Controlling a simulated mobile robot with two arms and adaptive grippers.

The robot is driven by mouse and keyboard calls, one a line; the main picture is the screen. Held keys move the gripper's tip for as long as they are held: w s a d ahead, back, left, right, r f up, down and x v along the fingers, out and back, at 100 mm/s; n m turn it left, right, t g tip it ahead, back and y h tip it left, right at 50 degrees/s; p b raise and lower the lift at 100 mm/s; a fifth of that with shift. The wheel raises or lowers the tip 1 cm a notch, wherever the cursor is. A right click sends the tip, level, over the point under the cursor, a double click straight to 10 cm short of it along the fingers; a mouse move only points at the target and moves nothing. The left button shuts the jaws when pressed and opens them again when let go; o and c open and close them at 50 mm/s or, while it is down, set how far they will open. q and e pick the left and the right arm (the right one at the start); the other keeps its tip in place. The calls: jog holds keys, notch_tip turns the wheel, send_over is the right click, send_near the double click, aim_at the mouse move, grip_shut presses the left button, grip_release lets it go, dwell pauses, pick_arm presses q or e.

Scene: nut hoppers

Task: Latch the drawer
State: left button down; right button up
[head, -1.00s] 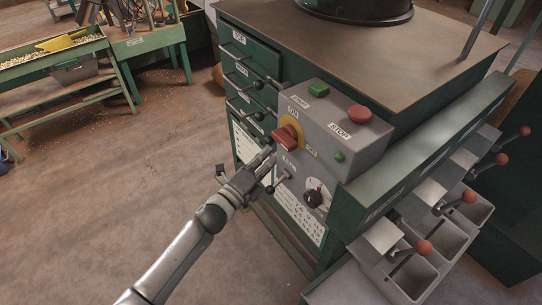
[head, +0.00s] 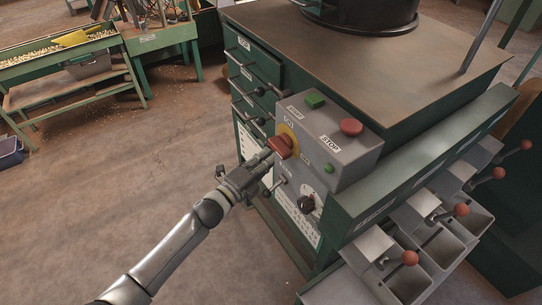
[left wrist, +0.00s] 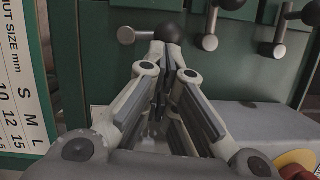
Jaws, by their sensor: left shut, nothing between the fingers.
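The green cabinet (head: 262,140) has a stack of labelled drawers on its left face. The top drawer (head: 254,61) has a bar handle; it seems to stand slightly proud, but I cannot tell surely. Levers with black ball knobs (head: 259,91) sit on the lower drawers. In the left wrist view, a black ball knob (left wrist: 170,33) with a metal handle (left wrist: 136,36) shows just beyond my fingertips; I cannot tell whether they touch. My left gripper (head: 267,158) is shut and empty, left of the red rotary switch (head: 281,146). My right gripper is out of view.
A grey control box (head: 345,150) with green and red buttons juts out right of my left gripper. Hopper bins with red-knobbed levers (head: 409,258) line the right. A green bench (head: 150,42) stands at the back left.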

pick_arm(q)
jog(key=w+a+n+g+p, duration=0.1)
jog(key=n+p, duration=0.1)
jog(key=n, duration=0.1)
jog(key=w+a+n+g+p, duration=0.1)
jog(key=w+n+p, duration=0.1)
jog(key=n+p, duration=0.1)
jog(key=w+a+r+n+g+p, duration=0.1)
jog(key=n+p, duration=0.2)
jog(key=shift+w+n, duration=0.15)
jog(key=shift+n, duration=0.15)
dwell(0.6)
jog(key=shift+w+a+f+b, duration=0.15)
jog(key=shift+w+a+b, duration=0.15)
jog(key=shift+w, duration=0.05)
jog(key=shift+w+f, duration=0.2)
jog(key=shift+f, duration=0.05)
dwell(0.4)
jog(key=shift+s+a, duration=0.1)
jog(key=shift+a, duration=0.05)
dwell(0.6)
